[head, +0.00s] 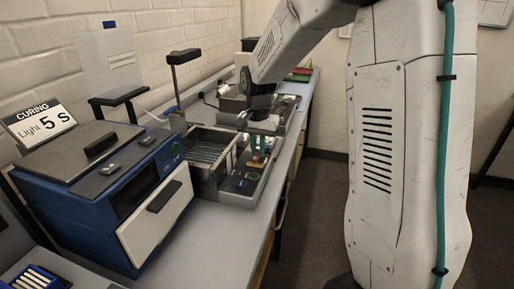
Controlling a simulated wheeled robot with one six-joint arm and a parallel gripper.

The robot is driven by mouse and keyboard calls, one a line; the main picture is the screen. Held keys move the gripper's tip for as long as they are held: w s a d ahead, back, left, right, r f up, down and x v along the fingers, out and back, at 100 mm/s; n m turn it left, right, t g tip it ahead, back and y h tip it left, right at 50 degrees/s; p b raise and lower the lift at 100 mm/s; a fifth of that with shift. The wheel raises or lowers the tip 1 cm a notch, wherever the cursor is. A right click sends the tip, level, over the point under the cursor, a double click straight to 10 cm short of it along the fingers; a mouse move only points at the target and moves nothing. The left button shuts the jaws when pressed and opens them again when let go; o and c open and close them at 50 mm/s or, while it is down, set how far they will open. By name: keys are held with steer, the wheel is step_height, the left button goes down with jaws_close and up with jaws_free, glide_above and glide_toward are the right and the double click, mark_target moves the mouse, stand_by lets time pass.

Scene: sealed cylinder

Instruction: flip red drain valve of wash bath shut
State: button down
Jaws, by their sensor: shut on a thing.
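The wash bath appears to be the open metal tub (218,131) on the bench, with rack-like slats inside it. The valve's exact angle is too small to tell.
A blue curing box (118,190) with a white front door stands at the left, beside a sign (40,122) reading "CURING Light 5 s". A black-topped post (184,58) rises behind the tub. Red and green items (298,76) lie farther back.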

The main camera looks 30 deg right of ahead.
mark_target(258, 153)
stand_by(0.4)
steer(key=c, duration=1.4)
jaws_free()
steer(key=shift+c, duration=0.2)
step_height(258, 153, up, 8)
steer(key=shift+f, duration=0.1)
